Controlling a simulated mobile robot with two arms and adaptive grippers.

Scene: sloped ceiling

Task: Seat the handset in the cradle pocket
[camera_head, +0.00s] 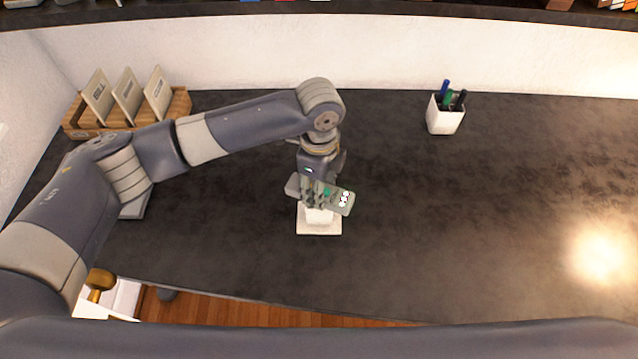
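The handset (343,201) is a flat grey-green bar with white buttons towards its right end. It lies across my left gripper (318,200), whose fingers come down over its middle and look shut on it. The handset slants slightly, its right end lower in the picture. The cradle (319,229) is a small white block on a square white base, directly below the handset in the picture. The handset and fingers hide the top of the cradle and its pocket, so I cannot tell whether the handset touches it. My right gripper does not show.
A white cup (444,121) with several pens stands at the back right. A wooden rack (181,104) with upright cards is at the back left. A grey object (135,207) lies partly behind my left arm. The dark desk (500,220) is clear on the right.

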